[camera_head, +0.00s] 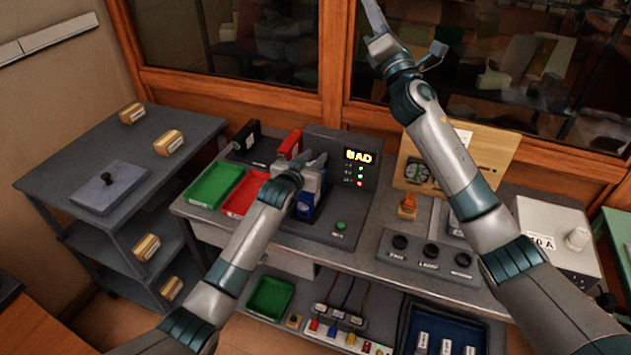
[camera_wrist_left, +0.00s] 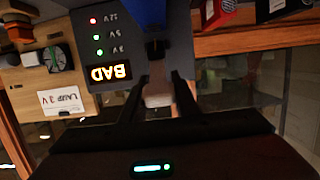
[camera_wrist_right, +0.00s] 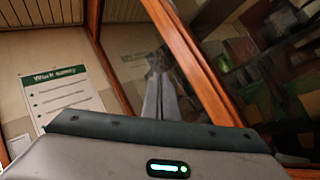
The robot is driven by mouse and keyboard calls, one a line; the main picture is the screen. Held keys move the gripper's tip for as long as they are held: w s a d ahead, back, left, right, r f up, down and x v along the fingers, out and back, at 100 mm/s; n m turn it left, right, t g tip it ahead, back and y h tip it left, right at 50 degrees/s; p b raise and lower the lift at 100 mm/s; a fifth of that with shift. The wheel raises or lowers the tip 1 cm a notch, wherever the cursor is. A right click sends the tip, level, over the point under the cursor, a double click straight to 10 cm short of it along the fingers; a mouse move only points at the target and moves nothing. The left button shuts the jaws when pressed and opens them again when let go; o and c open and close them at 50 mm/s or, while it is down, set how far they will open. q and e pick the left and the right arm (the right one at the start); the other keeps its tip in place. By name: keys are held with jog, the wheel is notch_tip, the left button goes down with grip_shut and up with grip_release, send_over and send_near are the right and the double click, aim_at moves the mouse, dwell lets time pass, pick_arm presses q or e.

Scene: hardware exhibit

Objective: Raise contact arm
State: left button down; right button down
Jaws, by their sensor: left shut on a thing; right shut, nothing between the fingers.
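The tester (camera_head: 350,222) is a dark grey panel on the bench with a lit BAD display (camera_head: 358,156). The display also shows upside down in the left wrist view (camera_wrist_left: 110,74). A blue block (camera_head: 309,200) stands at the tester, partly hidden by my left gripper (camera_head: 318,163). In the left wrist view my left gripper (camera_wrist_left: 158,82) is shut on a small part by the tester face, seemingly the contact arm; a pale piece (camera_wrist_left: 157,98) shows between the fingers. The arm's full shape is hidden. My right gripper (camera_wrist_right: 160,95) is shut and empty, raised before the window.
A green tray (camera_head: 213,185) and a red tray (camera_head: 246,194) lie left of the tester. A knob panel (camera_head: 430,258), an orange-handled switch (camera_head: 407,207) and a white box (camera_head: 555,235) stand to the right. A grey shelf unit (camera_head: 60,150) with boxes stands at left.

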pick_arm(q)
jog(key=shift+f, duration=0.15)
pick_arm(e)
jog(key=s+a+r+n+y, duration=0.1)
jog(key=a+r+n+y, duration=0.2)
jog(key=a, duration=0.4)
notch_tip(320, 180, down, 5)
jog(key=a+n+g+y, duration=0.3)
jog(key=g, duration=0.1)
notch_tip(320, 180, down, 22)
jog(key=d+n+g+y, duration=0.2)
jog(key=d+n+g, duration=0.1)
jog(key=g, duration=0.2)
jog(key=s+d+f+g, duration=0.1)
jog(key=s+f, duration=0.2)
jog(key=f, duration=0.4)
jog(key=s+d+f+n+g+y, duration=0.1)
jog(key=s+d+f+g, duration=0.1)
jog(key=s+f, duration=0.2)
jog(key=s+d+f+n+g, duration=0.1)
jog(key=s+f, duration=0.3)
jog(key=f, duration=0.6)
jog(key=shift+d+g+y, duration=0.3)
jog(key=shift+g+y, duration=0.1)
jog(key=shift+g, duration=0.1)
jog(key=shift+a+r, duration=0.1)
